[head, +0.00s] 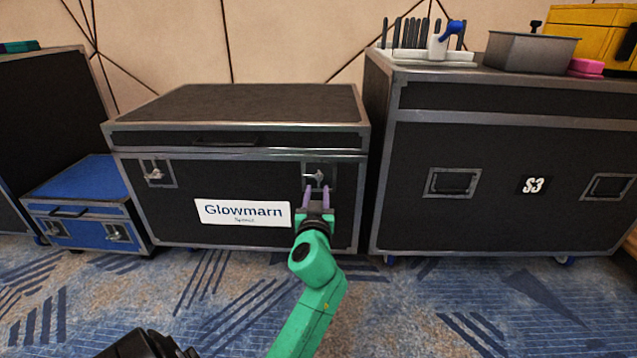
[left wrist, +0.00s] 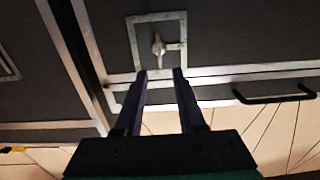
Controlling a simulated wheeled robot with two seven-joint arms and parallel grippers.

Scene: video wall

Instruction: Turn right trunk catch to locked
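The black trunk (head: 235,105) with the "Glowmarn" label stands on the carpet with its lid shut. Its right catch (head: 318,176) is a small metal turn-piece in a square recessed plate on the front; it also shows in the left wrist view (left wrist: 158,46). The trunk's left catch (head: 154,174) sits in a similar plate. My left gripper (head: 317,190) is at the right catch's plate, fingers apart and empty. In the left wrist view its fingertips (left wrist: 160,74) lie just short of the turn-piece, one to each side.
A blue case (head: 85,190) stands close on the left. A larger black case (head: 500,215) marked S3 stands on the right, with a metal tray (head: 530,52) and a tool rack (head: 420,55) on top. Open carpet (head: 430,310) lies in front.

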